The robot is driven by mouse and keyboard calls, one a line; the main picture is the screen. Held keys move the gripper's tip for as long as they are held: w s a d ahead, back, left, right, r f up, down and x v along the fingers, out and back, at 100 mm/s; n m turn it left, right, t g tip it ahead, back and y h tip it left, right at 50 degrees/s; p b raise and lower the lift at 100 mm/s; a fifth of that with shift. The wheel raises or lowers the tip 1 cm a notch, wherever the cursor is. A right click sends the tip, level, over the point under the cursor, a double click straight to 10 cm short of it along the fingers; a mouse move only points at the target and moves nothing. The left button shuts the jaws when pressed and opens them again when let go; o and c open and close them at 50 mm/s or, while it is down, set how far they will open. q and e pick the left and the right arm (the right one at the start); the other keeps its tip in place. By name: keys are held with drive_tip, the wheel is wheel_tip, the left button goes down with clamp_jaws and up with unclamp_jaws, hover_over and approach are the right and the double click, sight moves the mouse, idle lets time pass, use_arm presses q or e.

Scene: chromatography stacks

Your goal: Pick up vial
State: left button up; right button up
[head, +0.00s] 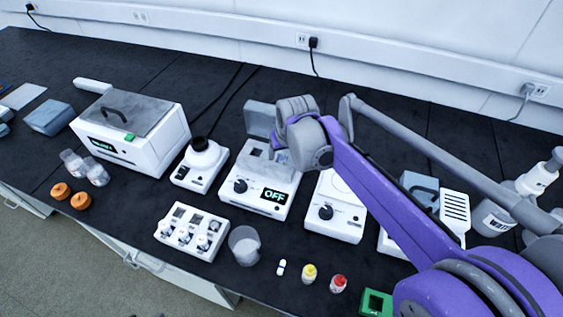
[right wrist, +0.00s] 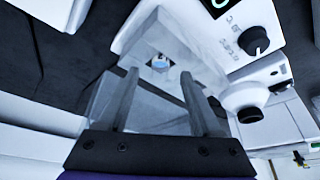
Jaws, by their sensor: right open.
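My right gripper (head: 272,152) reaches over the white device with the OFF display (head: 262,190). In the right wrist view its two dark fingers (right wrist: 158,88) are apart, with nothing held between them. Just beyond the fingertips, a small round pale-blue and white item (right wrist: 160,62), possibly a vial top, sits in a recess of the white device (right wrist: 215,28). A small white vial-like item (head: 281,267) stands at the bench front. Beside it are a yellow-capped bottle (head: 309,274) and a red-capped bottle (head: 338,284). My left gripper is not in view.
A white boxy machine (head: 150,145) stands left, with a small white instrument (head: 200,163) beside it. A white rack (head: 192,231) and a clear beaker (head: 244,245) are in front. Another knobbed device (head: 330,213) stands close on the right. Orange items (head: 80,201) lie at front left.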

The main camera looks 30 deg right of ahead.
drive_tip(key=shift+w+f, duration=0.25)
drive_tip(key=shift+f, duration=0.3)
clamp_jaws()
drive_tip(key=shift+r, duration=0.15)
